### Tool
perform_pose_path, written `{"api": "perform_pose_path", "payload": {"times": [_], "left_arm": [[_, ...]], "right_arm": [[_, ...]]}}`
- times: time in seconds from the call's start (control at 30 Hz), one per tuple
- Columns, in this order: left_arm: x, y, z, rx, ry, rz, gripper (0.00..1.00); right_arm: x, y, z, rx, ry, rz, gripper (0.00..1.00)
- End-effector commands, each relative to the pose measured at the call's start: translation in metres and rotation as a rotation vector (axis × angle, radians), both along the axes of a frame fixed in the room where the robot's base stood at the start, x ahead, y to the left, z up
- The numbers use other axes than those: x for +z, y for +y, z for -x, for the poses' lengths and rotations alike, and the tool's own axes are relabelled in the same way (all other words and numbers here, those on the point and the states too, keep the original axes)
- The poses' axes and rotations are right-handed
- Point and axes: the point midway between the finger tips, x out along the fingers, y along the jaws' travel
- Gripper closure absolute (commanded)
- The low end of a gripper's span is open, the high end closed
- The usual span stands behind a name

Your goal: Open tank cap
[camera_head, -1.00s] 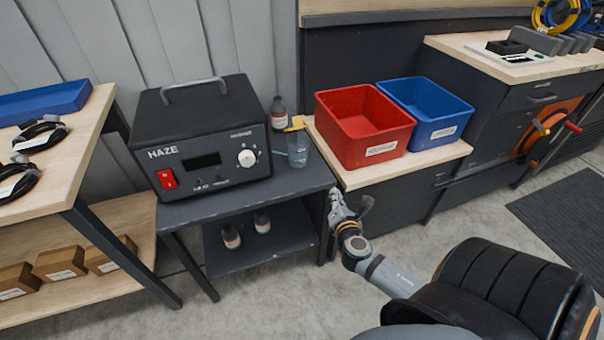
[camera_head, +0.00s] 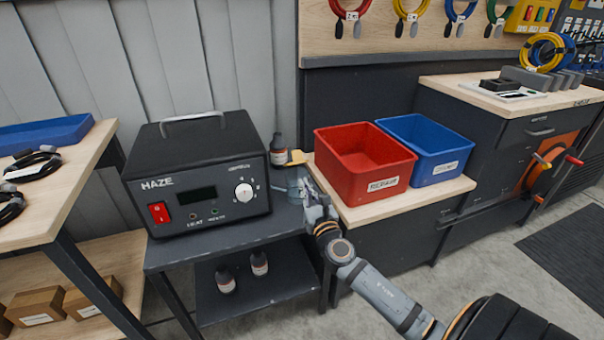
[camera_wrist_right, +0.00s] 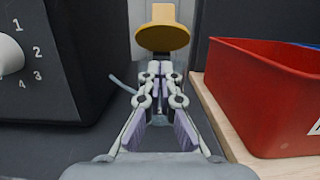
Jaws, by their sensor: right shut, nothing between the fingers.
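The yellow tank cap (camera_head: 296,157) sits above the clear tank (camera_head: 288,181), between the black haze machine (camera_head: 199,175) and the red bin. In the wrist view the cap (camera_wrist_right: 162,33) is straight ahead, just beyond and above my fingertips. My right gripper (camera_head: 308,187) is shut and empty, low in front of the tank and partly covering it. In the wrist view the right gripper (camera_wrist_right: 160,72) hides most of what is under the cap; I cannot tell whether it touches the tank. My left gripper is not in view.
The red bin (camera_head: 364,181) stands close to the right of my gripper on a wooden top, with the blue bin (camera_head: 437,170) beside it. A dark bottle (camera_head: 278,148) stands behind the tank. The haze machine (camera_wrist_right: 60,70) is close on the left.

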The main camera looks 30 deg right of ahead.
Motion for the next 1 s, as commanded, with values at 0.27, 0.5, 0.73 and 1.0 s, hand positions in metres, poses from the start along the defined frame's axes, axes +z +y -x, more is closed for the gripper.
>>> {"api": "perform_pose_path", "payload": {"times": [0.27,0.5,0.73,1.0], "left_arm": [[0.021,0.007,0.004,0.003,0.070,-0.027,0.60],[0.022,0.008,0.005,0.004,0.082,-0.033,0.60],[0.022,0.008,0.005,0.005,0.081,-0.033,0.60],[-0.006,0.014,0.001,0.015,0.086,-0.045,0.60]], "right_arm": [[0.031,-0.005,-0.022,0.001,-0.001,-0.001,1.00],[0.033,-0.006,-0.025,0.001,0.001,0.000,1.00],[0.033,-0.006,-0.025,0.001,0.001,0.000,1.00],[0.038,-0.006,-0.025,0.000,0.015,-0.005,1.00]]}}
